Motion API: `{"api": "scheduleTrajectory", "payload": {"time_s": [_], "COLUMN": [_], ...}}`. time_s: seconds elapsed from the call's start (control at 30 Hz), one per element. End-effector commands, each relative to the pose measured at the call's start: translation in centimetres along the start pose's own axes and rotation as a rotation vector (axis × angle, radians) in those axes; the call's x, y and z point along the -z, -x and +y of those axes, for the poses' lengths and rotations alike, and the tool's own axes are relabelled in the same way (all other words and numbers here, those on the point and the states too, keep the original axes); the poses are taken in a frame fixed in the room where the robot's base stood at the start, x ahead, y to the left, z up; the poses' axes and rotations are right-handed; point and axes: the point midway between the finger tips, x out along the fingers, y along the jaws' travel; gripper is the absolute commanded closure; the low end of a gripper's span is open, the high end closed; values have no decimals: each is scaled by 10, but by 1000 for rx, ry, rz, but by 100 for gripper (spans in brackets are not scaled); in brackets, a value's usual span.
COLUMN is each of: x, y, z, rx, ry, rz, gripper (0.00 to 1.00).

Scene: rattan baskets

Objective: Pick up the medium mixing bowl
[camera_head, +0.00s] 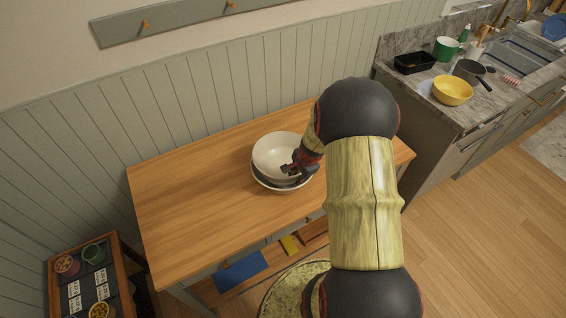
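A nested stack of bowls stands on a wooden table (185,200). The top one is a white bowl (272,158). Below it shows a darker grey band, and under that the pale outer bowl (272,187). Which of them is the medium mixing bowl I cannot tell for sure. My gripper (292,171) is at the right front part of the stack, with its dark fingers over the rim of the upper bowls. Whether the fingers are closed on a rim is too small to tell.
A stone counter (487,104) at the right holds a yellow bowl (453,90), a dark pan (469,70), a black tray (414,63) and a green pot (446,48). A small rack (112,255) stands at lower left. The table's left half is clear. A panelled wall (200,110) runs behind.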

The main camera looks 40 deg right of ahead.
Motion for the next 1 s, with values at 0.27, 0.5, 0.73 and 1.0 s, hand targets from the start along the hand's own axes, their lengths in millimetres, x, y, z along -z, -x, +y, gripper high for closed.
{"api": "scheduleTrajectory", "payload": {"time_s": [0.27, 0.5, 0.73, 1.0], "x": [0, 0, 0, 0], "y": [0, 0, 0, 0], "z": [0, 0, 0, 1], "rx": [0, 0, -1, -2], "ry": [0, 0, 0, -1], "rz": [0, 0, -1, -1], "gripper": [97, 100, 100, 100]}}
